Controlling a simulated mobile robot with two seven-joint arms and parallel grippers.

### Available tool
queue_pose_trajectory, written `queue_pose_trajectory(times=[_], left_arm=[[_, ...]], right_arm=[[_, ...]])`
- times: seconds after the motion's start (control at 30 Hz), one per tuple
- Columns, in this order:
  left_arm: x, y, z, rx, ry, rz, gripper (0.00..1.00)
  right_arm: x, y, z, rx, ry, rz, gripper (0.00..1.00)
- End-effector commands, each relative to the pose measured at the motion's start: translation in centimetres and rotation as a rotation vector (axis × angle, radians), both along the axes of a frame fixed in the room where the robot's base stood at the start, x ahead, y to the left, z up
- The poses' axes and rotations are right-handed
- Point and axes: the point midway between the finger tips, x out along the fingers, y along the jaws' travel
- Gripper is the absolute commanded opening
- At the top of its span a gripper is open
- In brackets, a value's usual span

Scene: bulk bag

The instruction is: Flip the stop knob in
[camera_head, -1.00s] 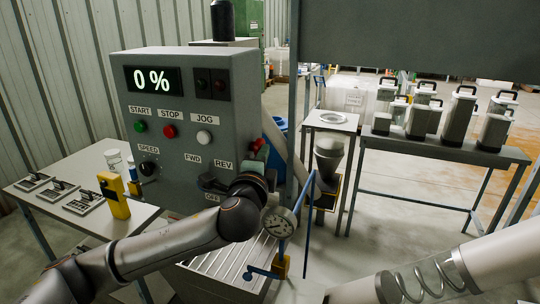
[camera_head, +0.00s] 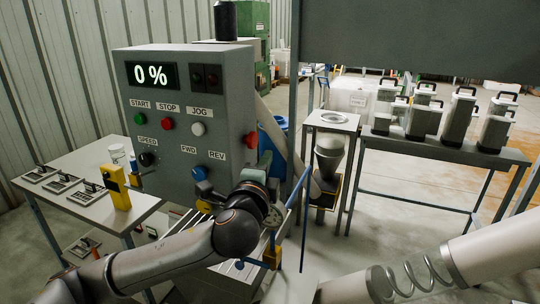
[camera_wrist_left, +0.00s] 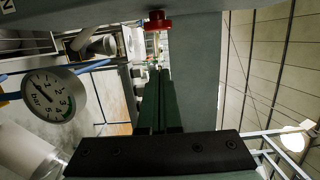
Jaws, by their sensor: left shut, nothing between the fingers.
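A red knob (camera_head: 251,140) sticks out from the right side of the grey control box (camera_head: 185,100). A red round button (camera_head: 167,123) sits under the STOP label on the front. My left gripper (camera_head: 262,158) is beside the box's right side, just below the red side knob. Its dark green fingers are shut and empty. In the left wrist view the shut fingers (camera_wrist_left: 158,75) point at the red knob (camera_wrist_left: 157,20), which shows a little beyond their tips. I cannot tell whether they touch. My right gripper is out of view.
A pressure gauge (camera_head: 274,214) on blue pipework is close to my left wrist. A blue knob (camera_head: 199,173) is on the box front. A side table (camera_head: 85,220) holds latches and a yellow device. A steel hopper (camera_head: 329,150) stands to the right.

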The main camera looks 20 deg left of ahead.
Motion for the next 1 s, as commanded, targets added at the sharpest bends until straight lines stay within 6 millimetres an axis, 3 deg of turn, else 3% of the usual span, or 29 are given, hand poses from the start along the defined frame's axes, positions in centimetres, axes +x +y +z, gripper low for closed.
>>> queue_pose_trajectory(times=[0.1,0.33,0.9,1.0], left_arm=[[-2.1,-0.5,-0.2,-0.001,-0.001,-0.004,0.00],[-4.4,-0.9,-0.1,-0.001,0.000,-0.002,0.00],[-4.8,-0.9,0.0,0.000,0.001,-0.002,0.00],[-4.6,-1.2,-1.0,-0.018,0.019,-0.013,0.00]], right_arm=[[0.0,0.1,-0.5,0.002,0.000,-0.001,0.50],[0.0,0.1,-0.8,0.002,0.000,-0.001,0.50],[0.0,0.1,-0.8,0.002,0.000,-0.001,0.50],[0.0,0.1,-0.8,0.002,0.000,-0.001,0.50]])
